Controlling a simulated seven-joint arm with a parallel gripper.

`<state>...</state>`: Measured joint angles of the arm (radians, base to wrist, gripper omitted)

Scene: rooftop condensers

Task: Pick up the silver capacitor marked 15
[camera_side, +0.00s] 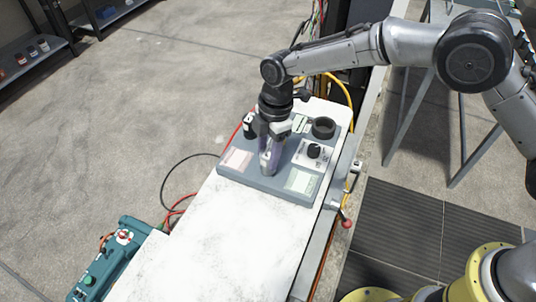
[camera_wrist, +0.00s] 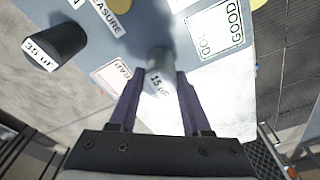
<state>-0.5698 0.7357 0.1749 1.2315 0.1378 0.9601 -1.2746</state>
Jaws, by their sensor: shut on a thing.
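The silver capacitor marked 15 (camera_wrist: 158,66) is between the two fingers of my gripper (camera_wrist: 160,85) in the wrist view, its label facing the camera. My gripper (camera_side: 270,160) is shut on it and points down over the grey test board (camera_side: 228,170). The capacitor (camera_side: 266,166) shows as a pale shape between the fingers in the side view, partly hidden by them. I cannot tell whether its base touches the board.
The white tabletop (camera_side: 235,240) in front is clear.

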